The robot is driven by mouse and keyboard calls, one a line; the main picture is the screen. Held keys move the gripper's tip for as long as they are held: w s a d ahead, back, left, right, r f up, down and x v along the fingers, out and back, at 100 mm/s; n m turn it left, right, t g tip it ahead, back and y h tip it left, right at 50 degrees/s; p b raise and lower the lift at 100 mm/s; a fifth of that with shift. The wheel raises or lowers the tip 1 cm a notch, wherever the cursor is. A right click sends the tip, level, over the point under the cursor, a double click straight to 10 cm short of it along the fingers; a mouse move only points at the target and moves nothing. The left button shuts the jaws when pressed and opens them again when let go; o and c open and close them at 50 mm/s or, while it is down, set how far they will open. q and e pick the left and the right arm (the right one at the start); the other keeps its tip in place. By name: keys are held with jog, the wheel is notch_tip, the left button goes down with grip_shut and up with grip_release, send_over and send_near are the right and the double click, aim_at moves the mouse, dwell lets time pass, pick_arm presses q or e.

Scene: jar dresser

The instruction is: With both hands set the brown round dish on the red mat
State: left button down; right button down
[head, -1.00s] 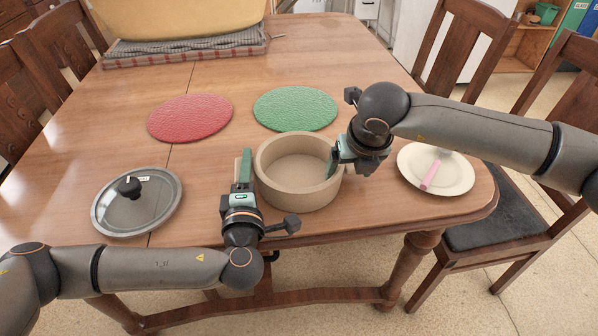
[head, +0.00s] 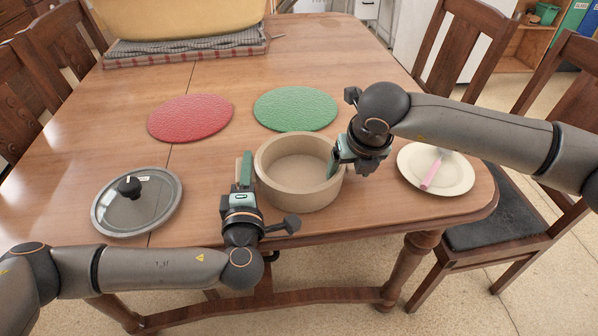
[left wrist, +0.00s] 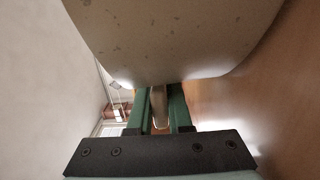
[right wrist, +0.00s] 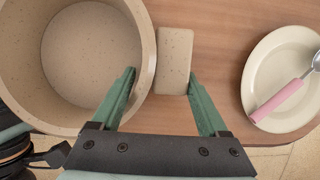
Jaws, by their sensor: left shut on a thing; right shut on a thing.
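The brown round dish (head: 300,194) is a tan, speckled, deep bowl with side handles, upright and empty near the table's front edge. I cannot tell whether it is slightly off the wood. The red mat (head: 190,117) lies bare, behind and left of it. My left gripper (head: 245,168) is shut on the dish's left handle (left wrist: 161,108), which shows between the green fingers in the left wrist view. My right gripper (head: 335,164) is at the right side, one finger over the rim; its fingers (right wrist: 162,90) straddle the wall and right handle (right wrist: 174,62).
A green mat (head: 295,108) lies behind the dish, right of the red mat. A glass lid (head: 150,205) with a black knob lies at left. A cream plate (head: 450,178) with a pink-handled utensil (head: 431,175) is at right. A plaid cloth (head: 180,50) lies at the back.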

pick_arm(q)
jog(key=shift+r, duration=0.15)
pick_arm(e)
jog(key=shift+r, duration=0.2)
